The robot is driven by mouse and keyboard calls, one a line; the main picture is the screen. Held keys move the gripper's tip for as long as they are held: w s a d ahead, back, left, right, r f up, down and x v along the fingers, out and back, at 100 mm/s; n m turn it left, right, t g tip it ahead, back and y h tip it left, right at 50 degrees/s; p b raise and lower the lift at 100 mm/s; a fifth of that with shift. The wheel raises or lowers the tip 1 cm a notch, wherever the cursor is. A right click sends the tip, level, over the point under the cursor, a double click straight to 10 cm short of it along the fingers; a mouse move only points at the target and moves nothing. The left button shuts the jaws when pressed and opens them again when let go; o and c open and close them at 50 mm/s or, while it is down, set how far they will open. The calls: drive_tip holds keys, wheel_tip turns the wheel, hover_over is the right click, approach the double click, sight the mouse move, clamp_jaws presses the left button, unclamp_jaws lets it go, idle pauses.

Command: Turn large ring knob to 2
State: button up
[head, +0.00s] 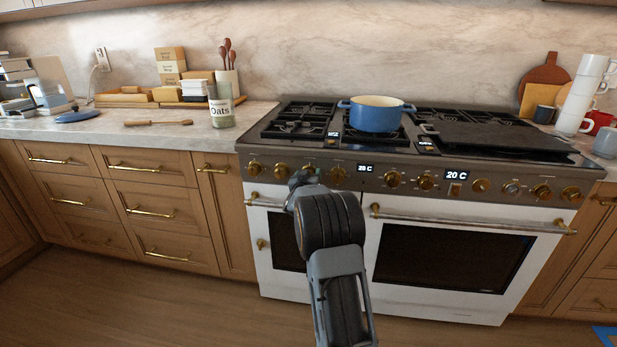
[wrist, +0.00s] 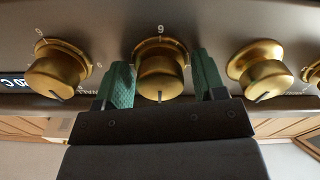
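A row of brass knobs runs along the stove's front panel (head: 410,181). My gripper (head: 302,178) is at the left part of this row, left of the small display. In the wrist view its two green fingers (wrist: 163,85) are apart, on either side of a brass knob (wrist: 160,72) with a ring behind it. The gaps to the knob are small, and I cannot tell whether either finger touches. A dark pointer line shows at that knob's lower edge, and a digit like 9 or 6 shows above it. No label here names the large ring knob.
Neighbouring knobs stand close on both sides, one left (wrist: 60,70) and one right (wrist: 258,68) in the wrist view. Oven door handles (head: 470,222) stick out below the panel. A blue pot (head: 376,117) sits on the grates. The floor in front is clear.

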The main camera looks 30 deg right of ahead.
drive_tip(key=c, duration=0.8)
drive_tip(key=m+b, duration=0.4)
drive_tip(key=m, duration=0.1)
drive_tip(key=shift+f, duration=0.1)
drive_tip(key=m+b, duration=0.4)
drive_tip(key=m, duration=0.2)
drive_tip(key=shift+r+m, duration=0.2)
drive_tip(key=shift+m, duration=0.1)
idle(0.4)
drive_tip(key=o, duration=0.9)
drive_tip(key=shift+o, duration=0.2)
